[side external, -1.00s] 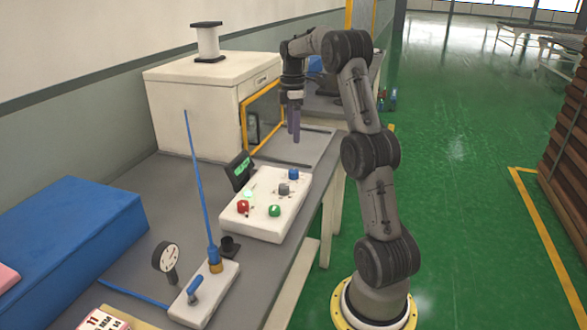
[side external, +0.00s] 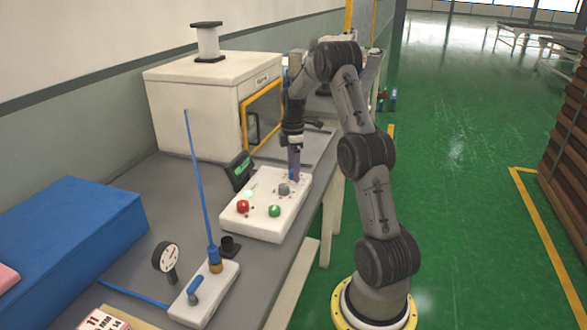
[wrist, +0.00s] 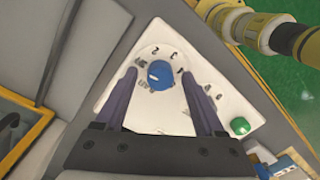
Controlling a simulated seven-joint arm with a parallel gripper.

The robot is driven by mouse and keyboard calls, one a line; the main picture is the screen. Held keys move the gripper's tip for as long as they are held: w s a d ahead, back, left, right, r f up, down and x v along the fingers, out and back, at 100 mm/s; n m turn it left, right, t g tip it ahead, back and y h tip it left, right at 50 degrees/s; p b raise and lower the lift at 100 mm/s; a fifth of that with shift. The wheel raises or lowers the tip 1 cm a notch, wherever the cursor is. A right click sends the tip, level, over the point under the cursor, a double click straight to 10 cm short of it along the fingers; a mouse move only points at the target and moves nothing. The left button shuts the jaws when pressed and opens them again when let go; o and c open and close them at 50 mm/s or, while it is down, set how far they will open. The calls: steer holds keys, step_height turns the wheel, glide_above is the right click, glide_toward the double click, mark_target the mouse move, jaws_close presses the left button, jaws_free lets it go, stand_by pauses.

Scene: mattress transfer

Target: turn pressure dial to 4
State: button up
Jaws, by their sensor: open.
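The white control box (side external: 262,228) lies on the bench. In the wrist view, a round blue dial (wrist: 160,74) sits on the box with small markings around it, too blurred to read surely. My gripper (side external: 293,177) points down over the far end of the box. Its two dark fingers are open, one on each side of the blue dial, with a visible gap to it in the wrist view. In the side view the fingers hide most of the blue dial. I cannot tell the dial's setting. A grey knob (side external: 284,189) stands just in front of the fingers.
A red button (side external: 242,206) and a green button (side external: 274,211) are on the same box. A small display (side external: 239,170) stands at its left. A white cabinet (side external: 195,110) is behind. A gauge (side external: 166,257) and a blue-lever unit (side external: 204,292) stand nearer the front.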

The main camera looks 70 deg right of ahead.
jaws_close()
